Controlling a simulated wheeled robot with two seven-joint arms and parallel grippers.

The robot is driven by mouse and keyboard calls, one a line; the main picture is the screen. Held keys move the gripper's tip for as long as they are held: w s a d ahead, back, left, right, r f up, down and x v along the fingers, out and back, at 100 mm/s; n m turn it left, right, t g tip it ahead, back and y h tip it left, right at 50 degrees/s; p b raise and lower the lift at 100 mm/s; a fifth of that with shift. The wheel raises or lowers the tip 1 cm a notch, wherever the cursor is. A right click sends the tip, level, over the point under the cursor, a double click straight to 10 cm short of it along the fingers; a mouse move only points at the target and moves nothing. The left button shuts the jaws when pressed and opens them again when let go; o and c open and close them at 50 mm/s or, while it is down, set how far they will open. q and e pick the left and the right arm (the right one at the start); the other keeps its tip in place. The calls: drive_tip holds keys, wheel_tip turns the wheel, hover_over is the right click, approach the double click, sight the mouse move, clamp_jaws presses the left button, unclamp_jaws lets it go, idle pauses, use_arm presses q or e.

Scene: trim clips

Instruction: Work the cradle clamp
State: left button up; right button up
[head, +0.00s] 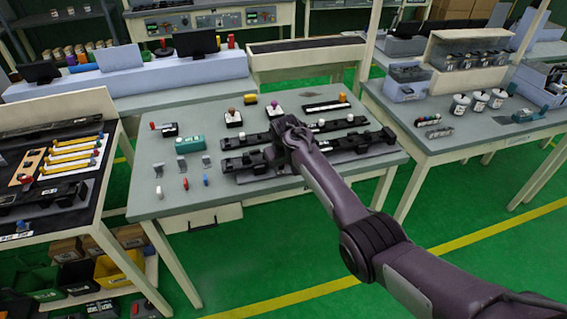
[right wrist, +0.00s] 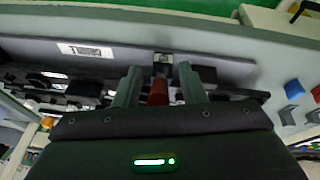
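The cradle, a grey plate with black rails (head: 242,160), lies across the middle table, its centre hidden by my right arm. In the right wrist view its grey side (right wrist: 115,58) carries a white label (right wrist: 85,50). My right gripper (head: 284,148) is over the cradle's middle, its fingertips hard to make out from the head. In the wrist view the right gripper (right wrist: 158,82) has its fingers apart, with a red handle (right wrist: 158,92), apparently the clamp's, between them. Gaps show on both sides of the handle. My left gripper is out of view.
A teal box (head: 190,144), grey brackets and small red (head: 185,183) and blue (head: 205,180) pieces stand left of the cradle. A second black rail set lies behind it.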

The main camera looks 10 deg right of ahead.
drive_tip(key=shift+b+v, duration=0.55)
drive_tip(key=shift+v, duration=3.35)
